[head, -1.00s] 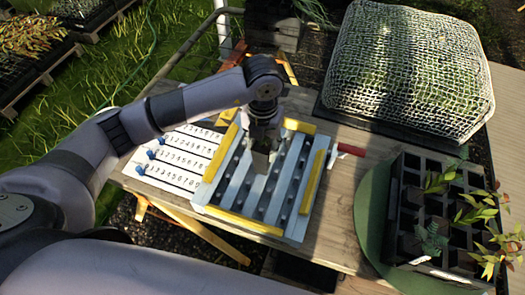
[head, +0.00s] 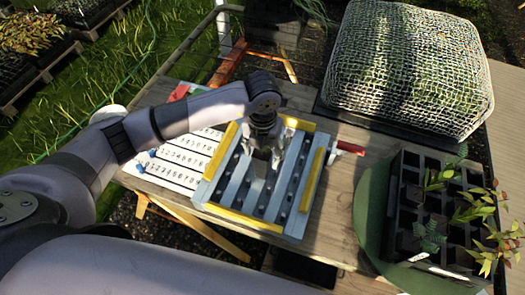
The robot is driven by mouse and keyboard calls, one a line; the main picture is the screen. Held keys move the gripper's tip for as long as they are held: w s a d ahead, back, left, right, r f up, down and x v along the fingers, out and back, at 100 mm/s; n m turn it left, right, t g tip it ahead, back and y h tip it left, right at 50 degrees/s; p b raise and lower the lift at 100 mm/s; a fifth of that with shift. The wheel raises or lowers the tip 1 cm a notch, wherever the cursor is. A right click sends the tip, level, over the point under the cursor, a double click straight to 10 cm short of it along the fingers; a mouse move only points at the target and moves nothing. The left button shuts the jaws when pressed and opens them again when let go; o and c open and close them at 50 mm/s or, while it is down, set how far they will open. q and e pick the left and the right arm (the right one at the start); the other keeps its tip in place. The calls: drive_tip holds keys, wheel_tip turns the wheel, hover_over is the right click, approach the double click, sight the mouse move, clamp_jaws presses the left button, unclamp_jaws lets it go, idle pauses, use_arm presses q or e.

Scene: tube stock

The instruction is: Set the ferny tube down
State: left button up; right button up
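My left gripper (head: 264,152) points down over the middle of the slatted grey board with yellow edge strips (head: 249,219). No ferny leaves show at the fingers. A dark green ferny plant (head: 431,235) stands among the cells of the black crate (head: 398,195) at the right, well away from the gripper. Its tube is mostly hidden in the crate. My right gripper is not in view.
A white numbered sheet (head: 178,160) with blue knobs lies left of the board. A red-handled clamp (head: 349,147) is at the board's right. A netted mound (head: 408,65) stands at the back right. Bare wooden tabletop (head: 335,205) lies between board and crate.

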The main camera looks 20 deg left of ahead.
use_arm(q)
drive_tip(key=shift+r, duration=0.55)
wheel_tip(320, 180, up, 11)
drive_tip(key=b, duration=0.3)
drive_tip(key=shift+r, duration=0.15)
drive_tip(key=shift+s, duration=0.1)
